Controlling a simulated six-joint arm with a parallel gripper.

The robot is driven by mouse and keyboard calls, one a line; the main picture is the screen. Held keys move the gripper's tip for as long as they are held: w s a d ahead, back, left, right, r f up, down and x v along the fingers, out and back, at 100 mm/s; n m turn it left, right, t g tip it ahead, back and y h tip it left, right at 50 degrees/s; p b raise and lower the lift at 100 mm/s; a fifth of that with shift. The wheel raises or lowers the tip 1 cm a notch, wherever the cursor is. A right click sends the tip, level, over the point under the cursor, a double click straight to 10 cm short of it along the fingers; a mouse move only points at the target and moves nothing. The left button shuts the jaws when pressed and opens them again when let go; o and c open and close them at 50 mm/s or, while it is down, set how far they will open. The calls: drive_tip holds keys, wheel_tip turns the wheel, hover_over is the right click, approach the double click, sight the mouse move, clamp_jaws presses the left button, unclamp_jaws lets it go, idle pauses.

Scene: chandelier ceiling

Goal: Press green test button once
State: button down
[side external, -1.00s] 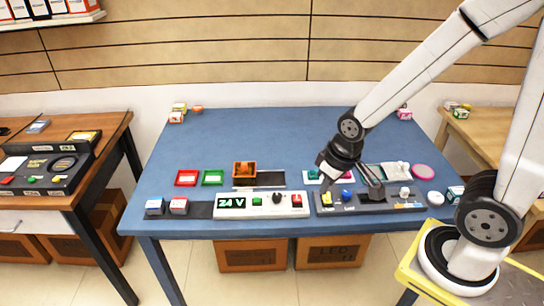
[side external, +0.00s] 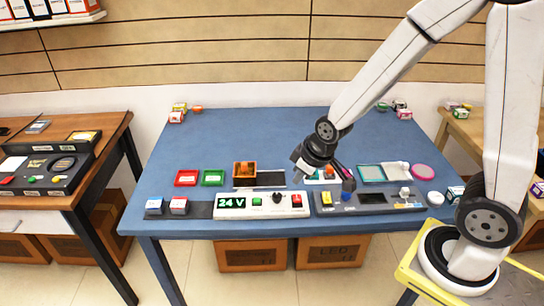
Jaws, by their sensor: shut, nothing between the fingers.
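The green button (side external: 257,201) sits on a white control panel (side external: 241,213) at the table's front edge, between the green "24 V" display (side external: 231,202) and a black knob (side external: 277,198). A red button (side external: 297,201) is at the panel's right end. My gripper (side external: 349,186) is shut and empty. It is to the right of the white panel, over or just behind the dark panel, clearly apart from the green button. I cannot tell its exact height.
A dark panel (side external: 376,208) with yellow and blue parts stands just right of the white panel. Red (side external: 187,178) and green (side external: 213,178) trays and an orange box (side external: 245,170) lie behind. The blue table's (side external: 270,130) back middle is clear.

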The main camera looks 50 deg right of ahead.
sight(259, 201)
drive_tip(key=w+f+n+t, duration=0.2)
drive_tip(key=w+f+n, duration=0.1)
drive_tip(key=w, duration=0.4)
drive_tip(key=w+f+n+t, duration=0.2)
drive_tip(key=w+f, duration=0.1)
drive_tip(key=w, duration=0.4)
drive_tip(key=shift+n+t, duration=0.3)
drive_tip(key=shift+n, duration=0.1)
drive_tip(key=shift+w+d, duration=0.1)
drive_tip(key=shift+f, duration=4.3)
drive_tip(key=shift+f, duration=1)
drive_tip(key=shift+r, duration=0.95)
